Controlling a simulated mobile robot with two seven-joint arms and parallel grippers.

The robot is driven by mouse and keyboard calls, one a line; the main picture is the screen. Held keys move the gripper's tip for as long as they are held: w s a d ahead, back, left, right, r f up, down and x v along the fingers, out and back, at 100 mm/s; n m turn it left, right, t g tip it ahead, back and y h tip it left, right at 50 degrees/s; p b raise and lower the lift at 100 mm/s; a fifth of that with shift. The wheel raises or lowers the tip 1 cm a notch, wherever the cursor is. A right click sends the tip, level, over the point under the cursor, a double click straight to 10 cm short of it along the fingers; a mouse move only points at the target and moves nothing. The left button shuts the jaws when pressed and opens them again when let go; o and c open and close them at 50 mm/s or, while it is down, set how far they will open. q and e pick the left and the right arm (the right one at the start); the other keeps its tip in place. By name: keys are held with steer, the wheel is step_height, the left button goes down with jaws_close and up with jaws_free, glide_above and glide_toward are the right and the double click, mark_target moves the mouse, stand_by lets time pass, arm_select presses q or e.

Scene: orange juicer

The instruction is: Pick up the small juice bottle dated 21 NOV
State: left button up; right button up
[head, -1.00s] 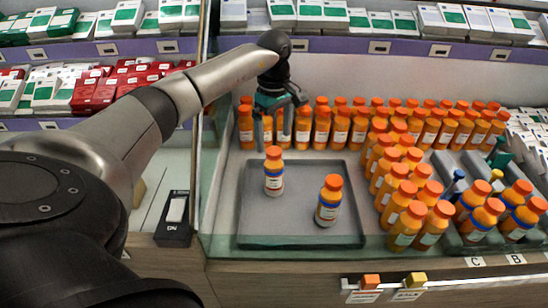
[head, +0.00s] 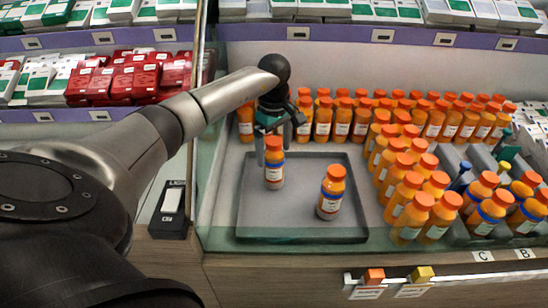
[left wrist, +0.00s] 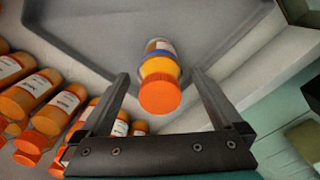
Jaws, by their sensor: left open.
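Two small orange juice bottles with blue bands and white labels stand upright on the grey tray (head: 300,222). One is the back-left bottle (head: 274,172); the other is the front-right bottle (head: 331,197). The dates on their labels are too small to read. My left gripper (head: 274,148) is open and empty above the back-left bottle, pointing down, its fingers on either side of the cap's area. In the left wrist view, an orange-capped bottle (left wrist: 160,70) with a blue band lies between the two open fingers (left wrist: 160,76), apart from both. My right gripper is not in view.
Rows of orange bottles (head: 360,115) stand close behind the tray, with more at its right (head: 410,215). Dividers marked C and B hold other bottles (head: 485,215). A glass panel (head: 212,160) edges the left side. The tray's front is clear.

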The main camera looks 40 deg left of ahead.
arm_select(q)
steer(key=shift+f, duration=0.4)
steer(key=shift+c, duration=0.2)
jaws_close()
stand_by(0.4)
